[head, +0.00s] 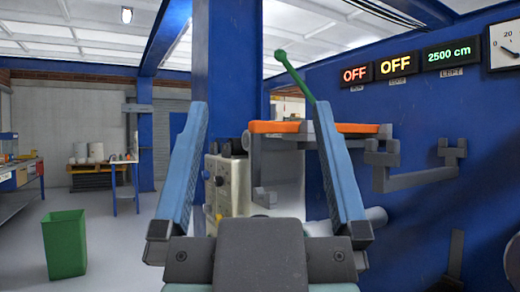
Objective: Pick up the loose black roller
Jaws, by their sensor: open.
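My gripper (261,105) fills the middle foreground, its two blue-grey fingers spread wide apart. It is open, with nothing between the fingertips. I cannot make out a loose black roller for certain. A dark upright shape (455,256) stands low at the right, and another dark piece (512,262) is cut off by the right edge; I cannot tell what either is. A light grey rounded end (376,216) shows just right of my right finger. My fingers and wrist hide part of the scene behind them.
Grey brackets (412,180) stick out from the blue wall (430,110) at the right. An orange-edged shelf (275,127) with a green rod (294,74) lies beyond the fingers. A blue column (228,60) stands behind. A green bin (64,245) stands on open floor at the left.

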